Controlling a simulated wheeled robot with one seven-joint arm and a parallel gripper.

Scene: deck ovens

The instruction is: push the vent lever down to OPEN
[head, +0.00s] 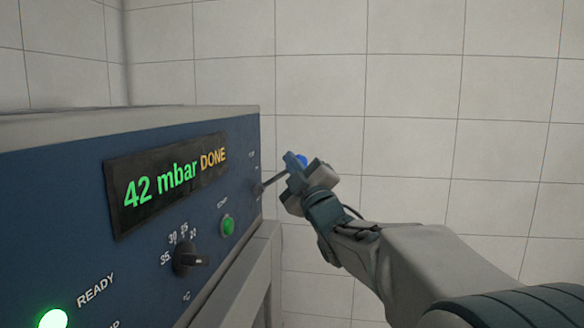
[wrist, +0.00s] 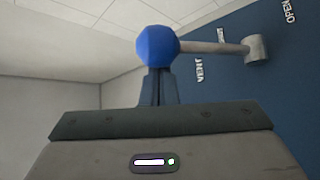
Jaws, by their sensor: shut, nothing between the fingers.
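The vent lever is a grey rod (wrist: 215,47) with a blue ball knob (wrist: 157,45), sticking out from a round pivot on the blue panel. In the head view the knob (head: 301,160) shows partly behind my gripper (head: 289,163). In the wrist view my gripper (wrist: 158,84) is shut and empty, with its fingertips right at the knob; I cannot tell whether they touch it. The panel bears the words VENT and OPEN near the lever. In the head view the rod slopes up from its pivot (head: 259,188) toward the knob.
A tiled wall (head: 420,90) stands behind. Space right of the panel is clear apart from my arm.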

